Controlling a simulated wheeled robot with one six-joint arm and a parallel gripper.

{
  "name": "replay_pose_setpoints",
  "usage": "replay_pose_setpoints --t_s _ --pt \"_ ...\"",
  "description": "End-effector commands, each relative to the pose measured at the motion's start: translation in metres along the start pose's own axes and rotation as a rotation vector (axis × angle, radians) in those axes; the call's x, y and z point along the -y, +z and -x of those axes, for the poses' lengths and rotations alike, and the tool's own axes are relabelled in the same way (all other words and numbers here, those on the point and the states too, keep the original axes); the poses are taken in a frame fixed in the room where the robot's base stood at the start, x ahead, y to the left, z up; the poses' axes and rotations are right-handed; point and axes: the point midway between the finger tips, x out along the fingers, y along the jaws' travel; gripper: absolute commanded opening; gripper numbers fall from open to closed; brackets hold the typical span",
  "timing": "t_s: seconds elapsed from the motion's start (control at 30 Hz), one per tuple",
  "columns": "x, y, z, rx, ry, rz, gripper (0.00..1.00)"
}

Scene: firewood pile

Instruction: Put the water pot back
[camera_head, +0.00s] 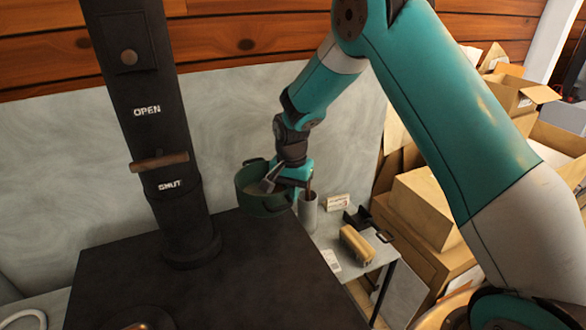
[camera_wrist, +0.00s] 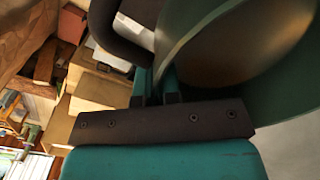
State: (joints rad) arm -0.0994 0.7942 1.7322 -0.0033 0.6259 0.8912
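The water pot (camera_head: 258,205) is a dark green round pot with side handles. In the head view it is at the back right corner of the black stove (camera_head: 215,270); I cannot tell whether it rests there or hangs just above. My gripper (camera_head: 268,184) reaches down at its rim. In the wrist view the pot (camera_wrist: 205,35) fills the upper right, with its inside showing. My gripper's fingers (camera_wrist: 157,88) lie on either side of the pot's wall and look closed on it. The fingertips are partly hidden.
The black stove pipe (camera_head: 150,100) with a wooden damper handle (camera_head: 160,162) stands left of the pot. A small side table (camera_head: 328,240) to the right holds a metal cylinder (camera_head: 308,215) and a tan block (camera_head: 356,243). Cardboard boxes (camera_head: 425,208) crowd the right.

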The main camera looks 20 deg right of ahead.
Motion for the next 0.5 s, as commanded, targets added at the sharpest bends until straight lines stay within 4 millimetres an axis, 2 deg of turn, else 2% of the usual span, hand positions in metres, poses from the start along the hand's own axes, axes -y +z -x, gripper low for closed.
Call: replay_pose_setpoints --t_s 0.2,0.5 --pt "0.001 0.000 -0.039 -0.001 -0.003 0.001 0.00" --pt "0.001 -0.001 -0.063 -0.002 -0.004 0.001 0.00"
